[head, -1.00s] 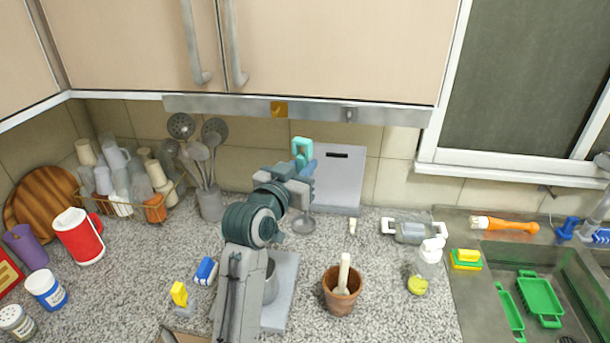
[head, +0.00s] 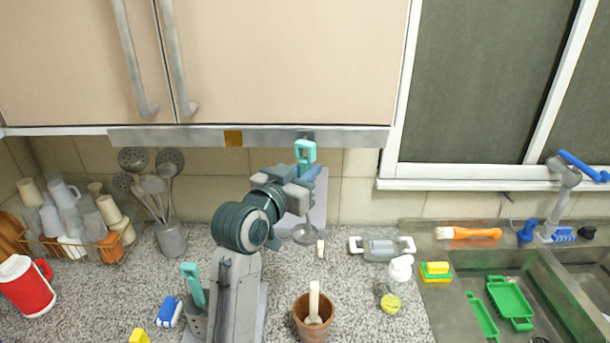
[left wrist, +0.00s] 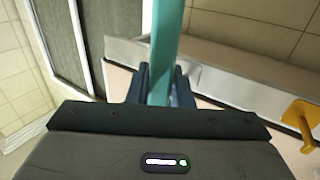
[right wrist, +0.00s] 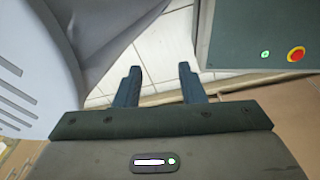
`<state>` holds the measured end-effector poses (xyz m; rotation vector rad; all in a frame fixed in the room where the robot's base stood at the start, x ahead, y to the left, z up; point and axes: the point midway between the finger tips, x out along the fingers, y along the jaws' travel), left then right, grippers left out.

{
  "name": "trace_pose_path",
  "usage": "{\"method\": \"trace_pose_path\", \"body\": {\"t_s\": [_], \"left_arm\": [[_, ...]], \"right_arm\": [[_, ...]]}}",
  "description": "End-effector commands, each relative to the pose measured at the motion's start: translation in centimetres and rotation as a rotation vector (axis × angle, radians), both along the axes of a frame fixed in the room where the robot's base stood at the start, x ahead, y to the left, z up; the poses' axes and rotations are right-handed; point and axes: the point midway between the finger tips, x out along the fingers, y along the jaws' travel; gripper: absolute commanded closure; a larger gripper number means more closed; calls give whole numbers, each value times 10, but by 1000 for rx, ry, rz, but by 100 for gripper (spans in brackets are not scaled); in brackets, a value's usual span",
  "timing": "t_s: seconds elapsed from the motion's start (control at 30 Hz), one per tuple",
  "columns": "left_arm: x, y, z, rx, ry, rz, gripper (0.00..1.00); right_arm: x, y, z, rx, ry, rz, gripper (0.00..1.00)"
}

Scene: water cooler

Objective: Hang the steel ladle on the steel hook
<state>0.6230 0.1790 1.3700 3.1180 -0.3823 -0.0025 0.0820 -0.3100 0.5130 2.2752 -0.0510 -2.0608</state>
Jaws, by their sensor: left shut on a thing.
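The ladle has a teal looped handle (head: 305,152) and a steel bowl (head: 306,234) that hangs down over the counter. My left gripper (head: 311,175) is shut on the ladle's handle and holds it upright below the wall rail. The teal handle also shows between the fingers in the left wrist view (left wrist: 165,50). The steel hook (head: 308,134) on the rail is mostly hidden behind the top of the handle loop. I cannot tell whether the loop touches it. My right gripper (right wrist: 158,82) is open and empty, above the floor.
The steel rail (head: 270,137) runs under the cupboards and carries a yellow hook (head: 233,138) to the left. A utensil pot (head: 171,238), a mortar with pestle (head: 313,318), a dish (head: 382,247) and a soap bottle (head: 394,285) stand on the counter.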

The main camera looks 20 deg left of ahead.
Motion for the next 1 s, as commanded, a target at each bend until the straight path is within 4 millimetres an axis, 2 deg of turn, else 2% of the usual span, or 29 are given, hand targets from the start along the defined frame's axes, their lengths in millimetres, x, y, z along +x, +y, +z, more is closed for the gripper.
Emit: {"method": "trace_pose_path", "body": {"t_s": [1.0], "left_arm": [[57, 17, -7, 0, -2, 1, 100]], "right_arm": [[0, -2, -1, -2, -1, 1, 64]]}}
